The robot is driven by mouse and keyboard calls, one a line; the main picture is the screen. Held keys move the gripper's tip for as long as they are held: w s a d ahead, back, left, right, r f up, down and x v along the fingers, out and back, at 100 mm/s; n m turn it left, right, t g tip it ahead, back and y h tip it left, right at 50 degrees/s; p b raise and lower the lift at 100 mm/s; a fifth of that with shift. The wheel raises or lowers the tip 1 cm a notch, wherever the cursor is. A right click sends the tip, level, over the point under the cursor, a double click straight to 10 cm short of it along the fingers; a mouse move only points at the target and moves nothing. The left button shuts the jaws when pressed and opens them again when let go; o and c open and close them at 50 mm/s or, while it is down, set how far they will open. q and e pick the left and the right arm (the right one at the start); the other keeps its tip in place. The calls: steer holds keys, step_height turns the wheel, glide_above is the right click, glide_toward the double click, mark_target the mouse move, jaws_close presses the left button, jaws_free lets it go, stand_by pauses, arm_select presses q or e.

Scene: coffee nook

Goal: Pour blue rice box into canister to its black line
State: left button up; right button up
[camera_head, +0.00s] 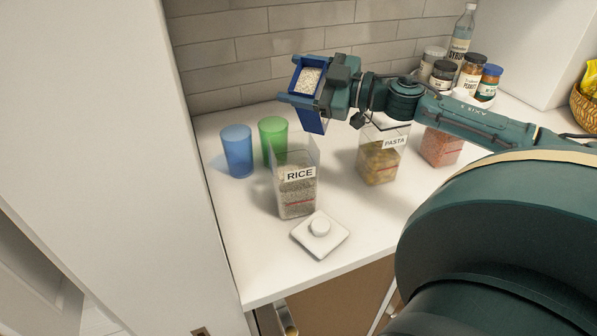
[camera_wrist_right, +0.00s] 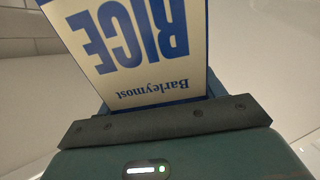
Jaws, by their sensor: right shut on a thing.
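The blue rice box (camera_head: 311,120) is held in my right gripper (camera_head: 318,92) above the back of the counter. Its open top is tilted toward the head camera and shows pale rice inside. In the right wrist view its cream and blue face (camera_wrist_right: 135,50) reads RICE and Barleymost. The clear canister labelled RICE (camera_head: 297,196) stands upright on the counter, below and in front of the box, with grain inside. A reddish line crosses its lower part; I cannot make out a black line. A white lid (camera_head: 320,235) lies in front of it. My left gripper is not in view.
A blue cup (camera_head: 237,151) and a green cup (camera_head: 273,140) stand left of the canister. A PASTA canister (camera_head: 381,160) and another canister (camera_head: 441,147) stand right. Jars (camera_head: 470,73) and a bottle (camera_head: 462,33) are behind my arm. The counter's front left is clear.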

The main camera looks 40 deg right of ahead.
steer(key=shift+w, duration=0.25)
steer(key=shift+w+a+b, duration=0.15)
steer(key=shift+w+b, duration=0.3)
steer(key=shift+b, duration=0.1)
